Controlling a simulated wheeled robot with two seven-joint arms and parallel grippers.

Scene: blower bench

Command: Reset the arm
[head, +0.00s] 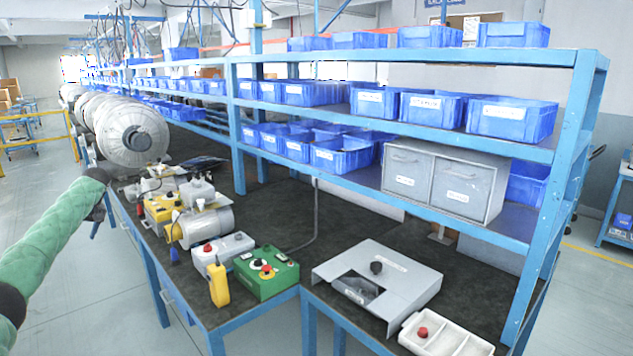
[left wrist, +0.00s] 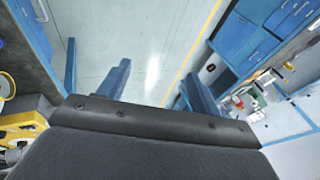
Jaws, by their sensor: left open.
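My left arm, in a green sleeve, comes in from the left in the head view. It ends in my dark left gripper (head: 98,208), beside the left edge of the workbench (head: 215,318). The gripper is small and partly hidden there, but it is open, and I see nothing held in it. My right gripper is not in view.
A green control box (head: 266,274), a yellow pendant (head: 218,285), a motor (head: 205,225) and a grey metal fixture (head: 376,275) stand on the bench. A white tray (head: 445,338) is at the front right. Shelves of blue bins (head: 512,119) rise behind.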

